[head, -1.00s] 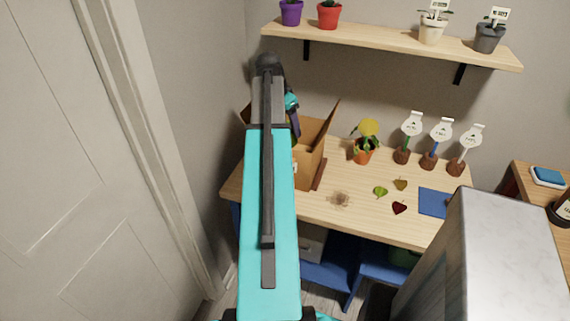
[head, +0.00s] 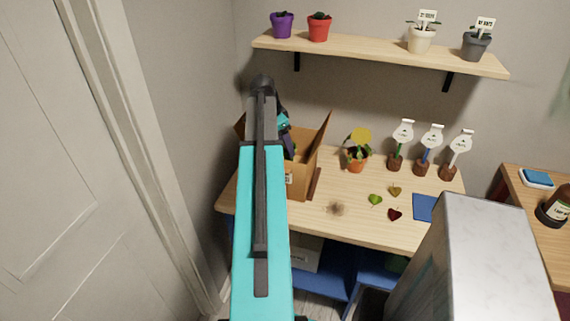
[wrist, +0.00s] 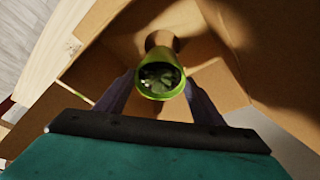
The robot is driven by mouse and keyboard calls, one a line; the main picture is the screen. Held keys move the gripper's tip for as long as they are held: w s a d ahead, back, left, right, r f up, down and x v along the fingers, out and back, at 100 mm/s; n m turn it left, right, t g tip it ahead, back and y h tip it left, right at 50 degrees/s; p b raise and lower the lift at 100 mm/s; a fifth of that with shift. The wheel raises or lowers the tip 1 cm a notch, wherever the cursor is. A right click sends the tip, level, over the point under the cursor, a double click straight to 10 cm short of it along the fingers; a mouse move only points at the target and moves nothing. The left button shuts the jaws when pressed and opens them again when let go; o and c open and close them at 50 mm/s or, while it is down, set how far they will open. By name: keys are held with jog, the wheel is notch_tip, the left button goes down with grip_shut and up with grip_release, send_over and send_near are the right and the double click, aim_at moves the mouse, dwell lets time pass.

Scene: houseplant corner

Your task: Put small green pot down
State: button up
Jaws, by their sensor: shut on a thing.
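The small green pot (wrist: 160,80) is between the two fingers of my gripper (wrist: 160,97) in the wrist view. The gripper is shut on it. The pot's rim faces the camera, and dark green matter shows inside. Around and beneath it are the brown walls of an open cardboard box (wrist: 110,45); I cannot tell whether the pot touches the box bottom. In the head view the box (head: 311,160) stands at the left of the table, flaps open. My arm hides much of the box, and the pot cannot be seen there.
Right of the box on the wooden table (head: 310,222) are a plant in an orange pot (head: 356,164), several labelled stakes (head: 428,150), loose leaves (head: 376,200) and a blue mat (head: 424,208). A shelf (head: 370,57) with several pots hangs above. A pale block (head: 470,250) stands front right.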

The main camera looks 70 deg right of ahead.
aim_at(284, 150)
jog(key=shift+f+p, duration=0.4)
jog(key=shift+f, duration=1.7)
jog(key=shift+f, duration=0.1)
jog(key=shift+f+p, duration=0.5)
jog(key=shift+f, duration=1.3)
jog(key=shift+f, duration=0.35)
jog(key=o, duration=1.7)
jog(key=shift+r, duration=0.1)
jog(key=shift+r, duration=0.35)
jog(key=shift+b+v, duration=1.2)
jog(key=shift+v, duration=4.7)
jog(key=shift+w, duration=0.1)
